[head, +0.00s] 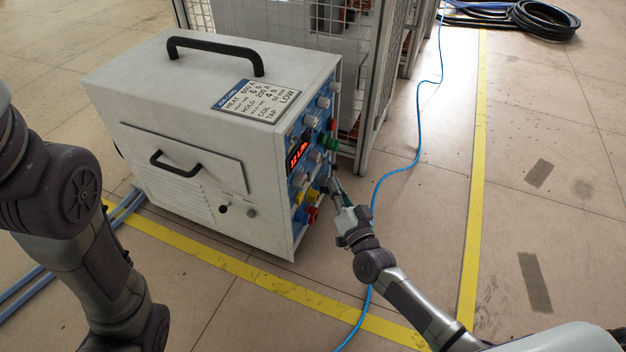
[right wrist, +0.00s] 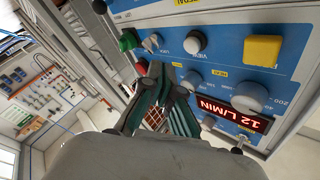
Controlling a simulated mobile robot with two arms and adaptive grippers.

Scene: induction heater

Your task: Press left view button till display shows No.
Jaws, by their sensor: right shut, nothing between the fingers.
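The induction heater (head: 215,130) is a pale box with a blue control panel on its right face. Its red-lit display (head: 298,152) is small in the head view; in the right wrist view the display (right wrist: 233,116) appears to read 12 L/MIN. Contact cannot be told. My left gripper is out of view.
A yellow knob (right wrist: 262,51) and a grey dial (right wrist: 249,97) sit near the buttons. A wire-mesh cage (head: 375,90) stands behind the heater. A blue cable (head: 408,168) runs along the floor. Floor to the right is mostly clear.

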